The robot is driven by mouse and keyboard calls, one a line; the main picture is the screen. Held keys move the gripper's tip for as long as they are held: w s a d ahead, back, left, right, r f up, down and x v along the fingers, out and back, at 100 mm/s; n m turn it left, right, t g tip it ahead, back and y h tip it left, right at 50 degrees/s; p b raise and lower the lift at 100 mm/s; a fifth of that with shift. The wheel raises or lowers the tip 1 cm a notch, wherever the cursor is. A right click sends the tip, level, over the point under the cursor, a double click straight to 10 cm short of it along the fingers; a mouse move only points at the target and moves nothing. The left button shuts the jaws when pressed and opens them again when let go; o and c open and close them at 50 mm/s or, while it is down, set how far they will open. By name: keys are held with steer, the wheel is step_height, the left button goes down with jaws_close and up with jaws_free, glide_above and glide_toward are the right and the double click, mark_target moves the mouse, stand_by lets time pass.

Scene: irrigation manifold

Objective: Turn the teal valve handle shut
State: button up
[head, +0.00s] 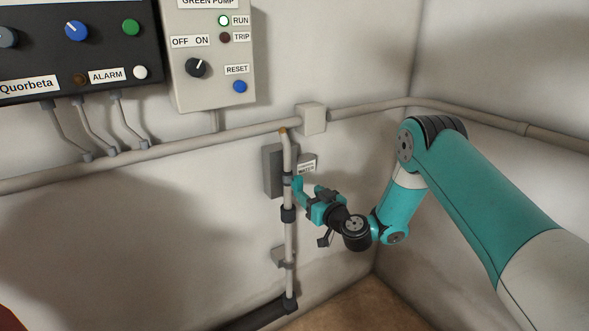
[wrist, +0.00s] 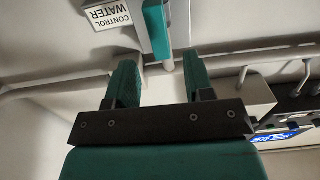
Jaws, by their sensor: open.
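The teal valve handle (wrist: 157,32) shows at the top centre of the wrist view, beside a grey pipe. In the head view a teal strip that looks like the handle (head: 298,186) sits at the upright pipe (head: 289,232), close to my gripper. My gripper (head: 312,199) reaches the pipe from the right. In the wrist view the two teal fingers of my gripper (wrist: 160,70) are apart, with nothing held between them. The handle lies ahead of the gap between the fingertips; whether it touches them I cannot tell.
A grey box (head: 272,170) and a white water control label (wrist: 108,14) are just behind the pipe. A grey pump panel (head: 212,55) and a black alarm panel (head: 60,50) hang above left. A horizontal conduit (head: 190,140) crosses the wall. The wall corner is at right.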

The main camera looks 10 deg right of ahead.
mark_target(300, 187)
steer(key=p+x, duration=0.2)
steer(key=x, duration=0.6)
steer(key=shift+w+f+p, duration=0.1)
steer(key=shift+w+p, duration=0.2)
jaws_close()
